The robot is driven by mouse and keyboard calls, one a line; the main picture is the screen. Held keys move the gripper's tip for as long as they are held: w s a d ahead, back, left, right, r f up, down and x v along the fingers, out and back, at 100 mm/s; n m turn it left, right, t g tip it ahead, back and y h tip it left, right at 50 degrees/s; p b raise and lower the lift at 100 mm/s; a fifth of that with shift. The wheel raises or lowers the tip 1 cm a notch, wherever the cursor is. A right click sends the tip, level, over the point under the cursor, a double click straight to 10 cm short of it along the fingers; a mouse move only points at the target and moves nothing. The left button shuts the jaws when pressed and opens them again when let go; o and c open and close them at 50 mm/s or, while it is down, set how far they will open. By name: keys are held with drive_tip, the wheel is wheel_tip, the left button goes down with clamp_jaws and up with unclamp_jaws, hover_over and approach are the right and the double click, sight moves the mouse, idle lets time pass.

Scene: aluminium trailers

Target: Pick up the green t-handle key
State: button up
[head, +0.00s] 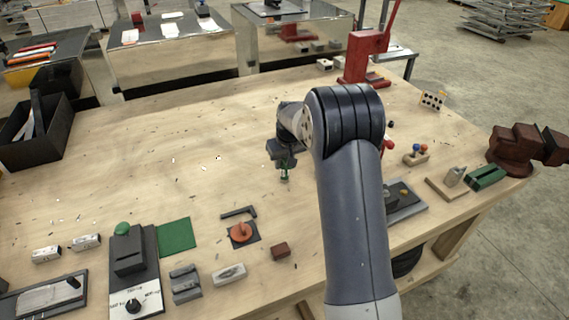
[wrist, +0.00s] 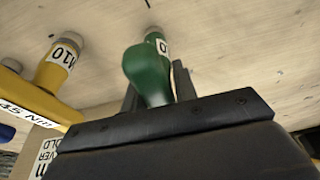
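The green t-handle key (wrist: 150,72) is in the middle of the wrist view, with a white label partly showing on its shaft. My gripper (wrist: 156,92) has one dark finger on each side of the green key, close against it, and looks shut on it. The palm hides the near part of the fingers. In the head view, my gripper (head: 284,163) points down over the middle of the workbench, with a small piece of the green key (head: 284,176) showing below it. I cannot tell whether the key's end touches the table.
A yellow piece (wrist: 55,68) labelled M10 and a second yellow piece (wrist: 25,105) are close on the left in the wrist view. In the head view, a red press (head: 364,58) stands behind my arm. The bench left of my gripper is mostly clear.

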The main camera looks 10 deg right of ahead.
clamp_jaws()
wheel_tip(320, 180, up, 10)
drive_tip(key=shift+r+b, duration=0.1)
drive_tip(key=shift+b, duration=0.65)
